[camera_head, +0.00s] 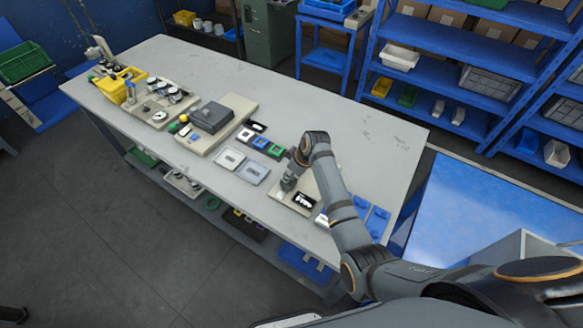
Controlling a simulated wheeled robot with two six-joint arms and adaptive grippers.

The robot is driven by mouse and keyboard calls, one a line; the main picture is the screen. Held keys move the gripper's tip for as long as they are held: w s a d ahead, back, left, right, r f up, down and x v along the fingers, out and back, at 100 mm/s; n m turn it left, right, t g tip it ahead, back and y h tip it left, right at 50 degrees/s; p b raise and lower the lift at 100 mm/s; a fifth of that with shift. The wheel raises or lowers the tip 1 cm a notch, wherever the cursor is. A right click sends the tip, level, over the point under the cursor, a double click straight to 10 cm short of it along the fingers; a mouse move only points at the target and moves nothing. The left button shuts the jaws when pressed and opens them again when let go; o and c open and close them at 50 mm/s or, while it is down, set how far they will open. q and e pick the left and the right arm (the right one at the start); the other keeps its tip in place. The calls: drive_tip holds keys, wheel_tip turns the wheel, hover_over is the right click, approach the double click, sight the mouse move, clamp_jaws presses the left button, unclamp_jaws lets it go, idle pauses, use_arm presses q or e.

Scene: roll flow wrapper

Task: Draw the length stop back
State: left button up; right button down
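One arm enters from the lower right, and I take it as my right arm. Its gripper (288,183) points down over the left part of a beige board (278,194) near the table's front edge. The fingers are too small and dark to show whether they are open or shut, or whether they touch anything. A black piece with white marks (303,200) lies on that board, right of the gripper. I cannot make out the length stop; it may be too small or hidden by the gripper and forearm. My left gripper is not in view.
The long grey table (340,125) has clear room at the back right. Left of the gripper lie light and blue-grey trays (253,172), small coloured frames (261,143) and a dark grey box (211,117) on a beige base. Blue pieces (377,222) lie right of the forearm.

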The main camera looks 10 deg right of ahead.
drive_tip(key=shift+s+a+f, duration=0.1)
drive_tip(key=shift+a, duration=0.15)
drive_tip(key=shift+d, duration=0.1)
drive_tip(key=c, duration=1.4)
unclamp_jaws()
drive_tip(key=shift+c, duration=0.2)
drive_tip(key=o, duration=0.3)
drive_tip(key=shift+s, duration=0.1)
drive_tip(key=shift+d+r, duration=0.15)
drive_tip(key=shift+r, duration=0.35)
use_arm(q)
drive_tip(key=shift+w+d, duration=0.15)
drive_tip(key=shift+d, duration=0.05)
use_arm(e)
drive_tip(key=v, duration=1.1)
